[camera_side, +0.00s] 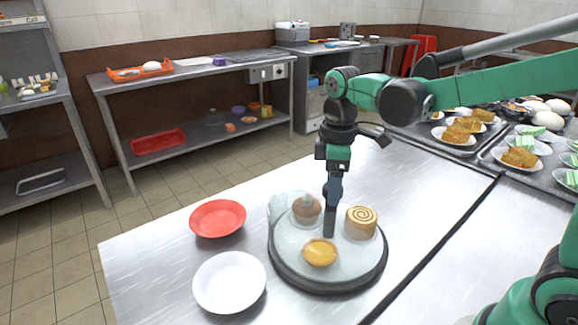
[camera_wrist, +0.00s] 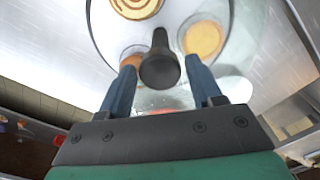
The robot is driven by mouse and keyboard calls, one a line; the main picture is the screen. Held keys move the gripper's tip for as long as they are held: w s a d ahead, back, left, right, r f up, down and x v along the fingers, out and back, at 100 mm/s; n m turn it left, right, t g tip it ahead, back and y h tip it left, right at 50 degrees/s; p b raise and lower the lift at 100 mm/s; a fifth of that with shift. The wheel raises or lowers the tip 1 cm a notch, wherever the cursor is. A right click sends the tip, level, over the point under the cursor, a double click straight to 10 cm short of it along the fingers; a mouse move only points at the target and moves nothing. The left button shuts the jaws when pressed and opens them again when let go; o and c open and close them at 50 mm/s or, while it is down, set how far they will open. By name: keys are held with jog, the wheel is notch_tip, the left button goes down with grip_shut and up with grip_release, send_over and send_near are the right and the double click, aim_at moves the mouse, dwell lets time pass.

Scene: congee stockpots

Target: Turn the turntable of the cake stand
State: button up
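The cake stand's round pale turntable (camera_side: 290,238) sits on a dark base (camera_side: 329,287) on the metal counter. It bears a swirl roll (camera_side: 361,222), a yellow tart (camera_side: 320,252) and a brown bun (camera_side: 306,208). A dark post with a round knob (camera_wrist: 160,70) rises from its middle. My gripper (camera_wrist: 161,64) is over the turntable, pointing down, with one finger on each side of the knob. The fingers are apart, and gaps show beside the knob in the wrist view. In the side view the fingers and post overlap, so contact is unclear there.
A clear piece (camera_side: 281,206) stands at the turntable's left. A red plate (camera_side: 217,218) and a white plate (camera_side: 229,282) lie left of the stand. Trays of plated cakes (camera_side: 466,128) are at the back right. The counter's front left is bare.

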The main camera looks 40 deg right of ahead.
grip_shut()
jog(key=shift+m, duration=12)
